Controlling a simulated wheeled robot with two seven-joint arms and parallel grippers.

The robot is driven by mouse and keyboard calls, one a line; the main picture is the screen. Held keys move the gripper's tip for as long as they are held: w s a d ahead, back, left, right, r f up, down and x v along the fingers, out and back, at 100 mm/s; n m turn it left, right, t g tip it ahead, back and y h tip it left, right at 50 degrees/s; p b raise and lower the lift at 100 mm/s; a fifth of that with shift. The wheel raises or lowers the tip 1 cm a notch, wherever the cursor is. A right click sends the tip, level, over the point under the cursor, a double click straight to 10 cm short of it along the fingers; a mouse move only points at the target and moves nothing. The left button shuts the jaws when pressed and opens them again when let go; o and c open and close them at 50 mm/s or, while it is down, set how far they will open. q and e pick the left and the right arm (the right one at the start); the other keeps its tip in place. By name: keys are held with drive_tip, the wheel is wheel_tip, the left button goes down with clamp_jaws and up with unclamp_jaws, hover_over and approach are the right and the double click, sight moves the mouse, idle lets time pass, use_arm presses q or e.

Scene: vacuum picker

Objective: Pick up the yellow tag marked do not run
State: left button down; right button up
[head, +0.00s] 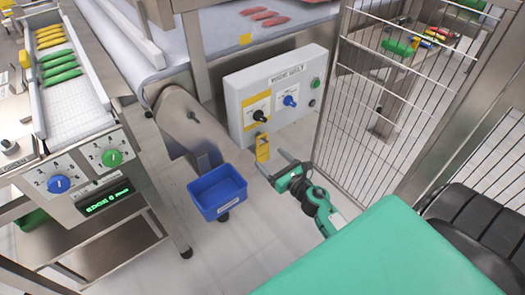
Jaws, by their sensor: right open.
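The yellow tag (262,148) hangs below the lower edge of the grey control box, under the black knob. The print on it is too small to read. My right gripper (275,167) is open, with its two green-and-grey fingers pointing up and left toward the tag. The tag is just above and left of the fingertips; I cannot tell the gap in depth. Nothing is between the fingers. My left gripper is not in view.
The control box (305,103) has a yellow plate, black and blue knobs and a green button. A blue bin (217,191) is mounted left of my gripper. A wire mesh guard (375,120) stands close on the right. A conveyor (225,35) runs behind.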

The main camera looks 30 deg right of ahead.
sight(263, 151)
drive_tip(key=shift+w+a, duration=0.1)
drive_tip(key=shift+w, duration=1.1)
drive_tip(key=shift+w+a+f, duration=0.1)
drive_tip(key=shift+w+f, duration=0.1)
drive_tip(key=shift+w, duration=1.1)
drive_tip(key=shift+w+a+f, duration=0.1)
drive_tip(key=shift+w+f, duration=0.1)
drive_tip(key=shift+w, duration=1.1)
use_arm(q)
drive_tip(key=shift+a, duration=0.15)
use_arm(e)
drive_tip(key=c, duration=1.1)
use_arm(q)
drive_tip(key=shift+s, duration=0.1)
use_arm(e)
drive_tip(key=shift+r, duration=0.2)
